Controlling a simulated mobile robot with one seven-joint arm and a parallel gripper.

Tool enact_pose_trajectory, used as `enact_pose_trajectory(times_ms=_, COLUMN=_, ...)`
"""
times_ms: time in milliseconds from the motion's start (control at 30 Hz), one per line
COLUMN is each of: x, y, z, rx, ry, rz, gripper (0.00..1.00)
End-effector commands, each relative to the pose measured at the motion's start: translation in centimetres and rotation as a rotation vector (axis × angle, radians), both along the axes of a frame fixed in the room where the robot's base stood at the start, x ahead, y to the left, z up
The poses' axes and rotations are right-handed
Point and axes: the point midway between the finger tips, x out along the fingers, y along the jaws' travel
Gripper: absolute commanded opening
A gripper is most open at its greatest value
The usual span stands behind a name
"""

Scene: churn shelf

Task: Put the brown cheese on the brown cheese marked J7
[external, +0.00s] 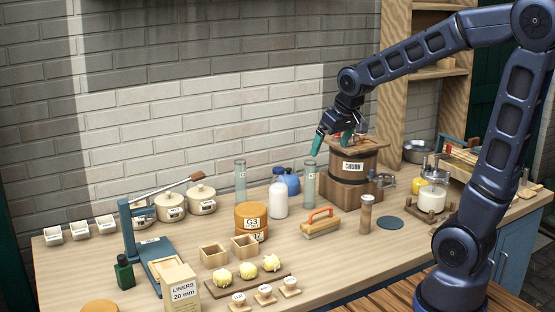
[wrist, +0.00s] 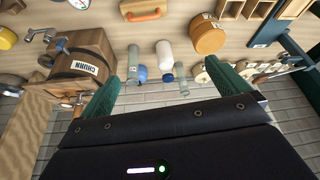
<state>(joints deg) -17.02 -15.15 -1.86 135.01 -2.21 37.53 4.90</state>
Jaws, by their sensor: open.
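A brown cheese marked G3 (external: 251,212) sits in the middle of the bench, on top of another brown cheese (external: 240,233). The lower one's label is partly hidden, and only a 7 reads clearly. Another round brown top (external: 100,306) is cut off by the bottom edge. My gripper (external: 332,146) is open and empty, above the bench beside the churn and right of the stacked cheeses. Its two green fingers also show in the wrist view (wrist: 165,80).
A wooden churn (external: 350,166) stands close to my gripper. Glass cylinders (external: 309,184), a white bottle (external: 279,199) and a blue flask (external: 291,184) stand between it and the cheeses. A brush (external: 321,227), wooden boxes and a liners box (external: 180,288) stand nearer the front.

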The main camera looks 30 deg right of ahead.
Motion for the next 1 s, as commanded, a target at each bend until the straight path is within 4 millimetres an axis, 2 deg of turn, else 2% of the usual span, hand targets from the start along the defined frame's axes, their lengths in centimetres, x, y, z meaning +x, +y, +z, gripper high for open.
enact_pose_trajectory(times_ms=100, x=-3.1, y=-2.9, z=1.7, rx=0.002, ry=-0.006, rz=-0.042, gripper=1.00)
enact_pose_trajectory(times_ms=300, x=-8.4, y=-6.6, z=3.3, rx=0.001, ry=-0.008, rz=-0.102, gripper=1.00)
enact_pose_trajectory(times_ms=600, x=-15.8, y=-10.0, z=4.1, rx=-0.006, ry=-0.010, rz=-0.181, gripper=1.00)
enact_pose_trajectory(times_ms=800, x=-18.1, y=-10.8, z=4.0, rx=-0.009, ry=-0.006, rz=-0.204, gripper=1.00)
enact_pose_trajectory(times_ms=1000, x=-18.3, y=-10.8, z=4.0, rx=-0.009, ry=-0.005, rz=-0.206, gripper=1.00)
